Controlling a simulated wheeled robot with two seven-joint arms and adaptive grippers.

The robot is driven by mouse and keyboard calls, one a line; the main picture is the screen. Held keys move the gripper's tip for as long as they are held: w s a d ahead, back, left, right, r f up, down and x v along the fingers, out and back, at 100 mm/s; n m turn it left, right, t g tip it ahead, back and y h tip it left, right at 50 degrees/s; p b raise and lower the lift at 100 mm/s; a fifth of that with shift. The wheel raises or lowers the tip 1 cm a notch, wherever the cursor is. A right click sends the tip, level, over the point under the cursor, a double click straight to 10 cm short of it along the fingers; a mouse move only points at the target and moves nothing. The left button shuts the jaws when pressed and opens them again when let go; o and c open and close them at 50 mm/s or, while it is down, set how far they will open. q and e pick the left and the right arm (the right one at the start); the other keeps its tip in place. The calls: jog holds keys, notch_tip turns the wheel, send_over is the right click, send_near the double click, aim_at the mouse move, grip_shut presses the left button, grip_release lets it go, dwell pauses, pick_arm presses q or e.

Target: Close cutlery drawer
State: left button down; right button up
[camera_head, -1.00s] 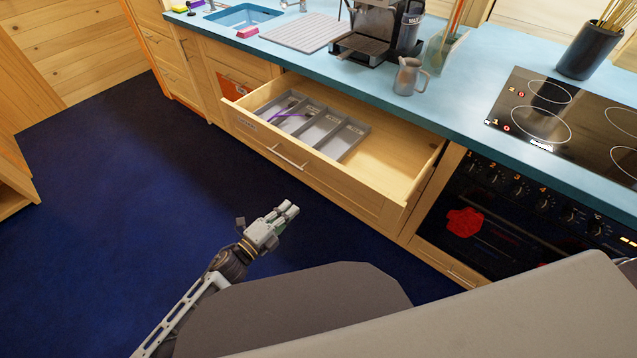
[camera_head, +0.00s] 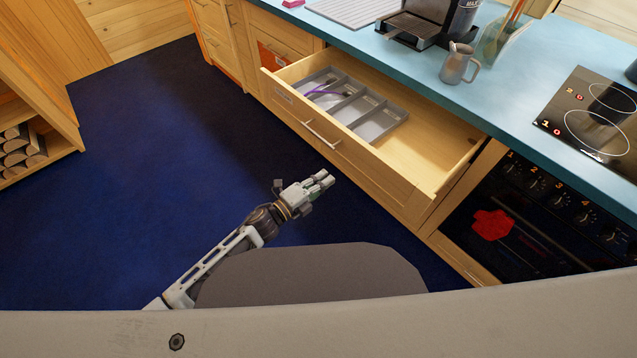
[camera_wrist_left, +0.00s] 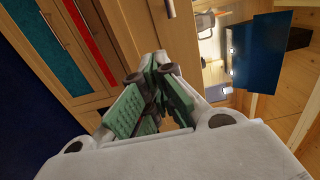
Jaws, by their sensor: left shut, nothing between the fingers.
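The cutlery drawer (camera_head: 375,180) is pulled out from under the blue counter in the head view, with a bar handle (camera_head: 320,134) on its wooden front. Inside it a grey cutlery tray (camera_head: 378,124) holds a purple item (camera_head: 322,92); the rest of the drawer is bare wood. My left gripper (camera_head: 325,181) is shut and empty, in front of the drawer front and apart from it in the head view. In the left wrist view its green-padded fingers (camera_wrist_left: 150,85) meet at the tips, with wooden cabinet fronts beyond. My right gripper is out of view.
The blue counter (camera_head: 400,65) bears a coffee machine (camera_head: 425,22), a metal jug (camera_head: 459,63) and a hob (camera_head: 595,120). An oven (camera_head: 530,225) stands right of the drawer. Dark blue floor (camera_head: 150,150) lies open to the left, with a wooden shelf (camera_head: 45,100) beyond.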

aim_at(354, 157)
pick_arm(q)
jog(key=x, duration=0.8)
jog(key=shift+w+d, duration=0.2)
jog(key=shift+d, duration=0.1)
jog(key=shift+w+d, duration=0.45)
jog(key=shift+d, duration=0.15)
jog(key=shift+w+d, duration=0.1)
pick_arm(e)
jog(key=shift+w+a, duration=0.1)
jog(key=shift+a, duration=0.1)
